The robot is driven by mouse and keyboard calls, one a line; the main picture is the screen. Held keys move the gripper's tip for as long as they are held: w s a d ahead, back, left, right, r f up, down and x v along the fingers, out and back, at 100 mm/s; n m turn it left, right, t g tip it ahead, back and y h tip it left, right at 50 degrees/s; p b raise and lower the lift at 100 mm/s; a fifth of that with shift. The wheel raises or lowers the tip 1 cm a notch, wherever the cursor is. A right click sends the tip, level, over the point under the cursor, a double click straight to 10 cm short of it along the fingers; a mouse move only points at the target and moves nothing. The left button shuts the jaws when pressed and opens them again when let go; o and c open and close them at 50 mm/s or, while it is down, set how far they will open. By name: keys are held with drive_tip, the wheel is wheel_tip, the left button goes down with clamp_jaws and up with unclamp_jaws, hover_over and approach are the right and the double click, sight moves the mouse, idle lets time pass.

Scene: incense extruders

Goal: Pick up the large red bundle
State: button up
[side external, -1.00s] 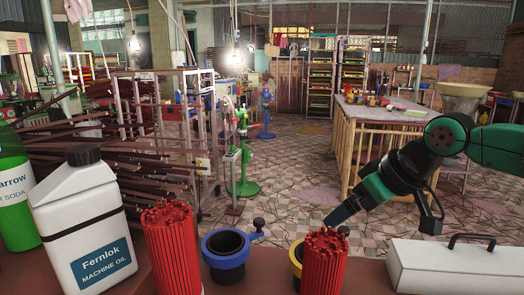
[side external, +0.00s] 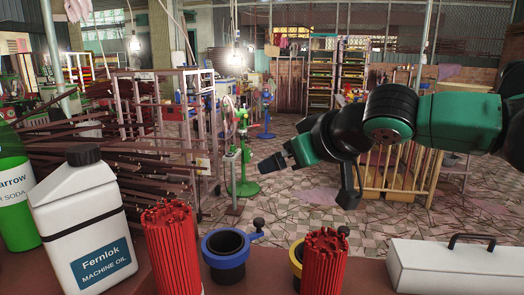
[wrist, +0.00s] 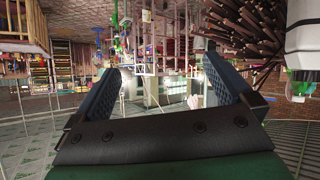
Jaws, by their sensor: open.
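Two red bundles of sticks stand upright on the brown table in the side external view. The left red bundle (side external: 173,247) looks larger and taller in the picture; the right red bundle (side external: 323,264) looks smaller. Both are cut off by the lower edge. My gripper (side external: 271,163) is open and empty, raised above the table and pointing left, higher in the picture than both bundles. In the wrist view its two blue-grey fingers (wrist: 166,88) are spread with nothing between them. Neither bundle shows clearly there.
A blue-collared black cup (side external: 226,250) stands between the bundles. A yellow-collared cup (side external: 297,256) is partly hidden behind the right bundle. A white machine oil jug (side external: 80,225) and green bottle (side external: 14,190) stand left; a white case (side external: 455,268) with a black handle sits right.

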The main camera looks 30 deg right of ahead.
drive_tip(key=a+n+t+y, duration=0.1)
drive_tip(key=a+t+y, duration=0.15)
drive_tip(key=a, duration=0.45)
drive_tip(key=r+n+t+y, duration=0.1)
drive_tip(key=n+t+y, duration=0.2)
drive_tip(key=y, duration=0.2)
hover_over(188, 264)
drive_tip(key=s, duration=0.3)
drive_tip(key=f, duration=1)
drive_tip(key=shift+w+d+f, duration=0.25)
drive_tip(key=shift+w+d, duration=0.05)
drive_tip(key=shift+d, duration=0.1)
drive_tip(key=shift+w+f, duration=0.1)
drive_tip(key=shift+x, duration=2.7)
clamp_jaws()
